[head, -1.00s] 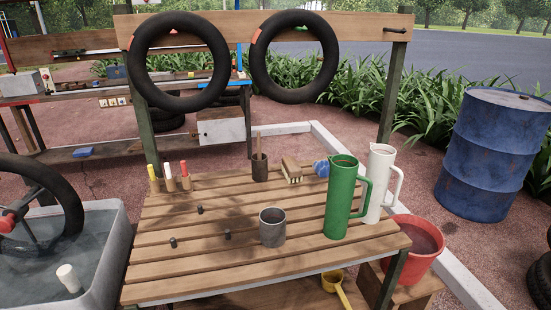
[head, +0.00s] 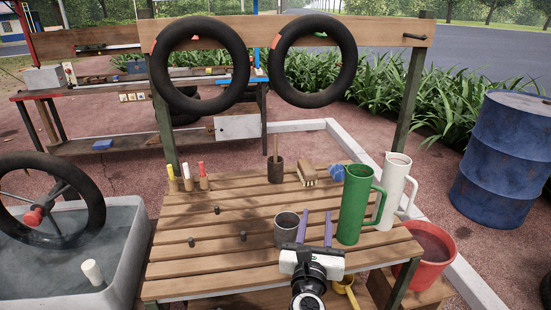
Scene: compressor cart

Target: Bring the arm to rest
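My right gripper (head: 314,229) reaches in from the bottom of the head view, over the front of the slatted wooden table (head: 200,259). Its two purple fingers are parallel and apart, with nothing seen between them. The grey metal cup (head: 287,228) is just left of the fingers; whether they touch cannot be told. The green pitcher (head: 354,207) stands to the right of the fingers, with the white pitcher (head: 394,190) behind it. My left gripper is not in view.
A water basin (head: 117,262) with a wheel (head: 92,194) stands at the left. Markers (head: 187,178), a mortar (head: 276,171), a brush (head: 307,175) and small dark pegs (head: 191,242) are on the table. A red bucket (head: 441,245) and blue barrel (head: 501,160) are at the right. Two tyres (head: 338,29) hang above.

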